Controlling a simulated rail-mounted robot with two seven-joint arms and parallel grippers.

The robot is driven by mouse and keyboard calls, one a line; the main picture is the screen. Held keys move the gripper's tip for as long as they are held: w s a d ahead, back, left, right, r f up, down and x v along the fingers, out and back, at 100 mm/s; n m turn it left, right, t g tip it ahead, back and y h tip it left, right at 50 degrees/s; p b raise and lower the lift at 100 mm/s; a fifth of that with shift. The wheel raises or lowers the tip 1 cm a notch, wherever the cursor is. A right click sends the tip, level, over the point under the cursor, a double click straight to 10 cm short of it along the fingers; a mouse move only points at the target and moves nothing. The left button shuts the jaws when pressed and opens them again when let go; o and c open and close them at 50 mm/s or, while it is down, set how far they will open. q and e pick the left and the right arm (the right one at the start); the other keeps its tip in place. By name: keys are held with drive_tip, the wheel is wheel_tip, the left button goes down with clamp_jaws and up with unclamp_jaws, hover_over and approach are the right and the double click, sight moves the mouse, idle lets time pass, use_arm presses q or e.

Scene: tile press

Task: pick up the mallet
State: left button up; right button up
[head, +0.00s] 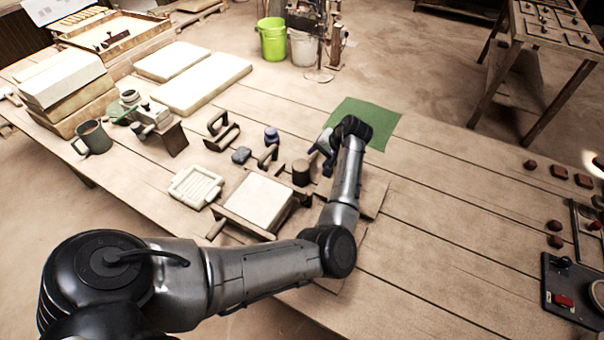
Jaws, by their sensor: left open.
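A dark brown cylinder (301,173), which looks like the mallet's head, stands on the wooden table just behind the tile press block. I cannot make out its handle; my gripper and arm cover the area to its right. My left gripper (324,157) is open and points down, just right of and slightly above the cylinder in the picture. I see nothing between its fingers, and I cannot tell whether it touches the cylinder. My right gripper is not in view.
A green mat (380,117) lies behind my wrist.

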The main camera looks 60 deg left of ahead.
sight(310, 161)
use_arm(q)
drive_tip(key=shift+s+a+f, duration=0.2)
drive_tip(key=shift+a+f, duration=0.05)
drive_tip(key=shift+f, duration=0.2)
drive_tip(key=b+x, duration=0.2)
drive_tip(key=x, duration=0.2)
drive_tip(key=shift+s+a+f, duration=0.1)
drive_tip(key=shift+s+a, duration=0.05)
drive_tip(key=shift+a, duration=0.1)
drive_tip(key=shift+c, duration=0.5)
drive_tip(key=shift+c, duration=0.8)
clamp_jaws()
